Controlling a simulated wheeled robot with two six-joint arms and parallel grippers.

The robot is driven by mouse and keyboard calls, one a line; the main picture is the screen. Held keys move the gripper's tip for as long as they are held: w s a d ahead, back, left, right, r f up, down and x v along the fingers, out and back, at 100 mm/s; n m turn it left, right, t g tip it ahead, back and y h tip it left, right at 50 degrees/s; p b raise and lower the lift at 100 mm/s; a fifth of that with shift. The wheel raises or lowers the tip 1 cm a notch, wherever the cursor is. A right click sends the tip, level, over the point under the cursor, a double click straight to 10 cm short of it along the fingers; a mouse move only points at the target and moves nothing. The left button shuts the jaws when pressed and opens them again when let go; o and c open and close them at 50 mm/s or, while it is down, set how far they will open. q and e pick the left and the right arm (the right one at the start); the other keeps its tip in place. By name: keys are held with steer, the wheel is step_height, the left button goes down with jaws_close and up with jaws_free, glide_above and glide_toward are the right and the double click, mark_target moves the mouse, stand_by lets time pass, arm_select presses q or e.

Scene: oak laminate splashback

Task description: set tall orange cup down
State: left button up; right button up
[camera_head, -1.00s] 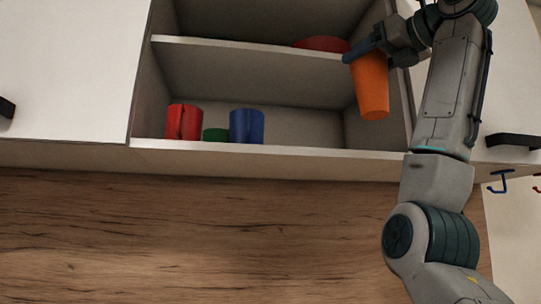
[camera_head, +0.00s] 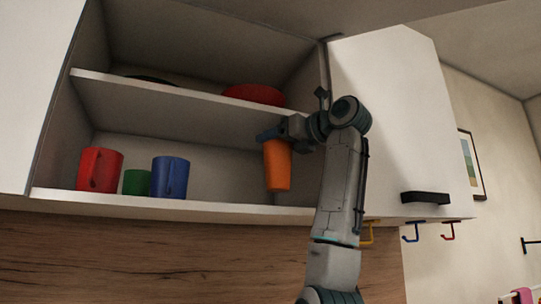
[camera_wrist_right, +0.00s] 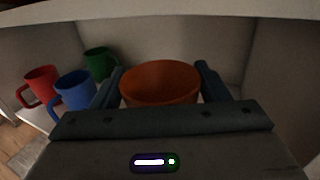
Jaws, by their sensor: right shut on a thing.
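The tall orange cup (camera_head: 278,168) is upright in my right gripper (camera_head: 268,136), inside the lower compartment of the wall cupboard near its right side. The gripper is shut on the cup near its rim. In the head view the cup's base appears a little above the lower shelf board (camera_head: 170,206); I cannot tell the exact gap. In the right wrist view the cup's rim (camera_wrist_right: 160,82) lies between the two fingers (camera_wrist_right: 160,90). My left gripper is not in view.
A red mug (camera_head: 99,169), a green mug (camera_head: 136,182) and a blue mug (camera_head: 170,177) stand at the left of the lower shelf. A red dish (camera_head: 254,94) lies on the upper shelf. The lower shelf between the blue mug and orange cup is free.

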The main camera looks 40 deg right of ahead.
mark_target(270, 162)
steer(key=w, duration=0.3)
steer(key=shift+w+d+f+p, duration=0.1)
steer(key=shift+d+f+p, duration=0.05)
steer(key=shift+d+p, duration=0.25)
steer(key=f, duration=0.2)
steer(key=w+f, duration=0.1)
steer(key=shift+d+f, duration=0.1)
steer(key=shift+f, duration=0.25)
steer(key=o, duration=1.2)
steer(key=shift+w+d+f, duration=0.1)
arm_select(q)
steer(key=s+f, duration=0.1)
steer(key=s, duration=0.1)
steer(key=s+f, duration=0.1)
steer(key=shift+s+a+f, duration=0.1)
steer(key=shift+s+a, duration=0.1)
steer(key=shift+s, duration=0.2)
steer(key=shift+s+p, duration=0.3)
steer(key=shift+p, duration=0.05)
